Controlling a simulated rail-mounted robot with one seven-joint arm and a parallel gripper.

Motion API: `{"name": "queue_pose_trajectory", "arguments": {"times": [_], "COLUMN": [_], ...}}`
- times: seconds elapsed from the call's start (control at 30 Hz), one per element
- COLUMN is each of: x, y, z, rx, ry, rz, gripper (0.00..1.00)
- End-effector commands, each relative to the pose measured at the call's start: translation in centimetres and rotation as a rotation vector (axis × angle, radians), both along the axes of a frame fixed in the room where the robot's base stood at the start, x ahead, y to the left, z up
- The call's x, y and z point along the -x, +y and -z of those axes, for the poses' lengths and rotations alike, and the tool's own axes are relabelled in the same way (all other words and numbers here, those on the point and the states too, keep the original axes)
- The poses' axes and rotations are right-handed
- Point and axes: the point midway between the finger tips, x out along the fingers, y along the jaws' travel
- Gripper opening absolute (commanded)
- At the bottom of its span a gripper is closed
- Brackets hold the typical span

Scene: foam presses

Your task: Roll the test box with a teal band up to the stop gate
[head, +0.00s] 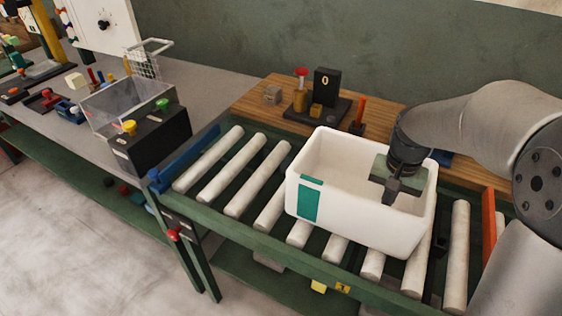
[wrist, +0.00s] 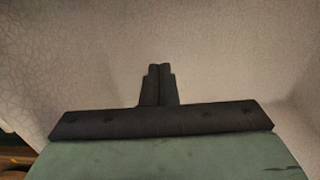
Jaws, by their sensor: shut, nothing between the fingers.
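The white open-topped test box (head: 345,225) has a teal band (head: 309,199) on its front left corner. It sits upright on the roller conveyor, right of its middle. My gripper (head: 391,197) is shut and empty, reaching down into the right part of the box. In the wrist view its closed fingers (wrist: 158,75) face the pale inner surface of the box (wrist: 230,60); I cannot tell whether they touch it. A blue bar (head: 190,155), which looks like the stop gate, lies across the left end of the rollers.
Several bare rollers (head: 208,158) lie free between the box and the blue bar. An orange bar (head: 488,228) stands at the right end. A wooden shelf (head: 262,95) behind holds a black stand with a 0 sign (head: 326,87). A black control box (head: 155,140) stands beyond the left end.

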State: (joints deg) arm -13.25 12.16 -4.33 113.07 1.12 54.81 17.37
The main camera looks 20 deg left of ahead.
Motion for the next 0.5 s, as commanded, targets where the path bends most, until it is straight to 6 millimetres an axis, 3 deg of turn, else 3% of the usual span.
{"name": "queue_pose_trajectory", "arguments": {"times": [0.5], "x": [0.6], "y": [-3.6], "z": [0.0], "rx": [0.000], "ry": [0.000], "rz": [0.003], "gripper": [0.00]}}
